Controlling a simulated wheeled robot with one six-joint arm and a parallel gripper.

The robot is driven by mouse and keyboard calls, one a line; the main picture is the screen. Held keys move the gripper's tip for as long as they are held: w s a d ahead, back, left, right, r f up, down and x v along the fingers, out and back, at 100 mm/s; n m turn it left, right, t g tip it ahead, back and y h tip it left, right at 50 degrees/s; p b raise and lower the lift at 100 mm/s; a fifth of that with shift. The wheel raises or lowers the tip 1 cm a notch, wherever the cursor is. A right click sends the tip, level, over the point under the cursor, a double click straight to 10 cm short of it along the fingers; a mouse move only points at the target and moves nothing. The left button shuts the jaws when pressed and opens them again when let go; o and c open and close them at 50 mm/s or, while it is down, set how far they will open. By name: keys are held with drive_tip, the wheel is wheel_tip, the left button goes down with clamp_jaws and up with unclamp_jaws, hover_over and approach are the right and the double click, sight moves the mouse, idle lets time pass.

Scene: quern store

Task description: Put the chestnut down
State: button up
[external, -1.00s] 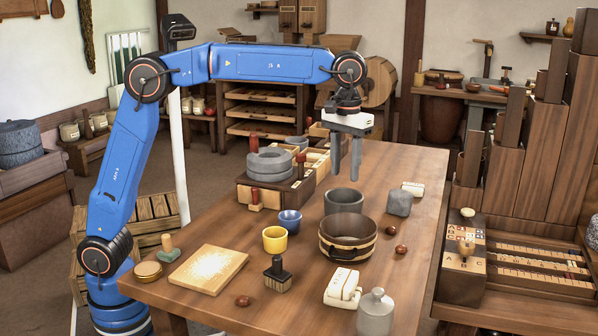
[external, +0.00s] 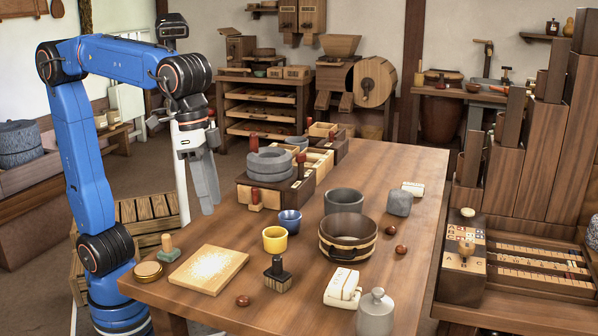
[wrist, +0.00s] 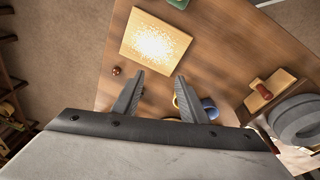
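Three brown chestnuts rest on the wooden table: one at the front edge (external: 242,300), one right of the banded wooden bowl (external: 401,249), and one just behind that (external: 390,230). The front chestnut also shows in the wrist view (wrist: 116,71), below the flour-dusted board. My gripper (external: 208,208) hangs above the left side of the table, behind the dusted board and left of the stone quern. In the wrist view its two fingers (wrist: 160,88) stand apart with nothing visible between them. It touches none of the chestnuts.
The dusted board (external: 208,269), yellow cup (external: 275,239), blue cup (external: 290,222), dark stamp (external: 277,275) and banded bowl (external: 348,240) crowd the near table. The quern (external: 269,168) stands on a wooden box. The table's right rear is mostly clear.

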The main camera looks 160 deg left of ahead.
drive_tip(key=s+d+f+m+t, duration=0.1)
drive_tip(key=s+d+f+m, duration=0.15)
drive_tip(key=d, duration=0.55)
drive_tip(key=s+d+f+m, duration=0.2)
drive_tip(key=s+d+m, duration=0.15)
drive_tip(key=d, duration=0.45)
drive_tip(key=s+d+f+m+t+h, duration=0.1)
drive_tip(key=s+d+f+m+t, duration=0.1)
drive_tip(key=s+d+f+m, duration=0.4)
drive_tip(key=s+d+f, duration=0.4)
drive_tip(key=s+d, duration=0.1)
drive_tip(key=s, duration=0.1)
drive_tip(key=shift+d+f, duration=0.35)
drive_tip(key=shift+d, duration=0.05)
